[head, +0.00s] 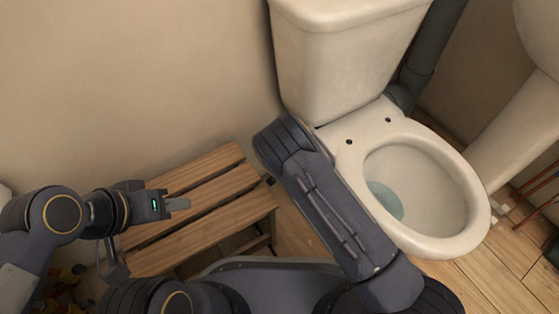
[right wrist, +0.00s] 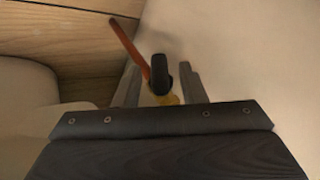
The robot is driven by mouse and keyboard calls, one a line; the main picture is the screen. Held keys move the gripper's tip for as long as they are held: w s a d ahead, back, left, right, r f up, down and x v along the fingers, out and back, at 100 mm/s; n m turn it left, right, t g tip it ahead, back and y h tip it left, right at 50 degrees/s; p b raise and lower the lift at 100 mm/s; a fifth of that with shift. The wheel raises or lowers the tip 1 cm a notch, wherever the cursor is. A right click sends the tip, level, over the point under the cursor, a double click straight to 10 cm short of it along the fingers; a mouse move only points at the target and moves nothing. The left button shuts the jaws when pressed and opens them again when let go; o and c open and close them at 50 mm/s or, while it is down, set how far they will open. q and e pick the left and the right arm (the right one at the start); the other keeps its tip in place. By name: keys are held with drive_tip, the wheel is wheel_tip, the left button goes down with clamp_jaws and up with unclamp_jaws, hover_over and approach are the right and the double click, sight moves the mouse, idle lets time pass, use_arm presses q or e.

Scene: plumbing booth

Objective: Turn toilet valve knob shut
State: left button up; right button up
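In the right wrist view the valve knob (right wrist: 160,75) is a black, upright, rounded piece on a brass-yellow valve body (right wrist: 166,99). My right gripper (right wrist: 160,82) has its two grey fingers apart, one on each side of the knob. A gap shows between the left finger and the knob; the right finger is closer to it, and I cannot tell if it touches. In the head view my right arm hides the right gripper. My left gripper (head: 179,204) hangs over the wooden bench, holding nothing visible; its fingers look like one block. The toilet (head: 432,240) stands at the right.
A slatted wooden bench (head: 205,193) stands against the wall under my left gripper. An orange-brown pipe (right wrist: 132,50) rises behind the knob. A grey drain pipe (head: 425,60) runs beside the toilet tank (head: 343,60). A white pedestal basin (head: 520,130) is at the far right.

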drive_tip(key=c, duration=0.8)
drive_tip(key=shift+s+d+f+y, duration=0.1)
drive_tip(key=shift+s+f+y, duration=0.1)
drive_tip(key=shift+y, duration=0.4)
drive_tip(key=shift+m+t+y, duration=0.5)
drive_tip(key=shift+t+y, duration=0.4)
drive_tip(key=shift+y, duration=0.2)
drive_tip(key=o, duration=0.8)
drive_tip(key=shift+w+r, duration=0.1)
